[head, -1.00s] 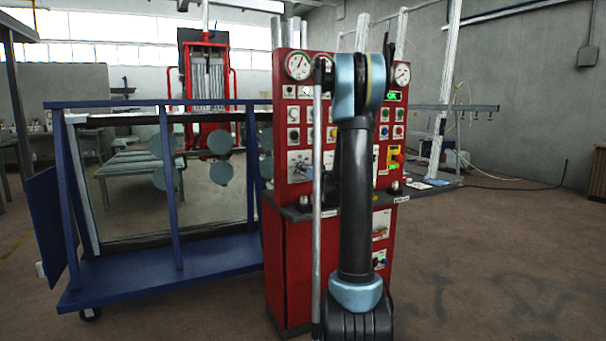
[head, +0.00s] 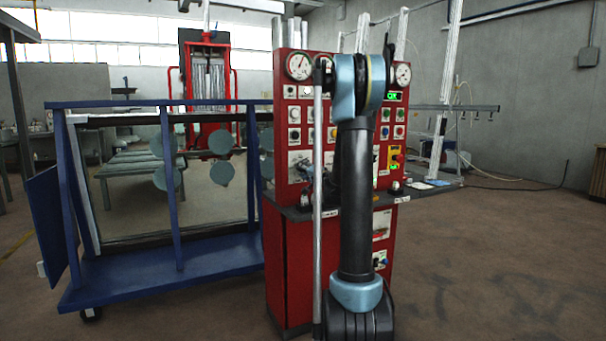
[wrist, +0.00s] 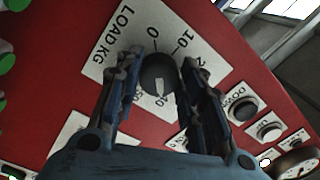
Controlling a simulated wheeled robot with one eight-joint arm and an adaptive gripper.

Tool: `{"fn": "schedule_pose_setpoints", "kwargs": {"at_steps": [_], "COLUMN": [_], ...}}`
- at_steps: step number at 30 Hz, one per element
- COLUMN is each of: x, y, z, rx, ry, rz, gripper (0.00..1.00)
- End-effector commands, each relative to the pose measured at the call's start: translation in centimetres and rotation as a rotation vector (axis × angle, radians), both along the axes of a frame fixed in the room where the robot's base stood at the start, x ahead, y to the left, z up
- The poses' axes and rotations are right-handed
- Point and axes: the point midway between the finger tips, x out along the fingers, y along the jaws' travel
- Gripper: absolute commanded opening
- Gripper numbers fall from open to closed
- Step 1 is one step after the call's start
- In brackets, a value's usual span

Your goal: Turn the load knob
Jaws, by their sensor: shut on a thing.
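The load knob (wrist: 158,76) is a round dark knob with a pale pointer. It sits on a white plate (wrist: 118,45) marked LOAD KG, with numbers around it, on the red panel. In the wrist view my gripper (wrist: 160,62) has one finger on each side of the knob and is shut on it. The pointer aims toward the lower part of the scale; some numbers there are partly hidden by the fingers.
The red control cabinet (head: 290,255) carries several other buttons, knobs and gauges (head: 299,66). In the wrist view a DOWN button (wrist: 243,107) is close to the right finger. A blue frame cart (head: 170,270) stands left. The floor at right is clear.

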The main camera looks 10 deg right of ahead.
Motion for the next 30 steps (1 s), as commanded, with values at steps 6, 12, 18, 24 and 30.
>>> {"fn": "schedule_pose_setpoints", "kwargs": {"at_steps": [6,12,18,24,30], "x": [0.01,-0.03,-0.06,-0.11,-0.17], "y": [-0.31,-0.26,-0.21,-0.13,0.01], "z": [-0.02,0.02,0.05,0.08,0.09], "rx": [0.195,0.366,0.508,0.607,0.661], "ry": [0.063,0.120,0.166,0.198,0.216], "rz": [-0.009,-0.008,-0.008,-0.007,-0.004], "gripper": [0.12,0.12,0.13,0.12,0.12]}}
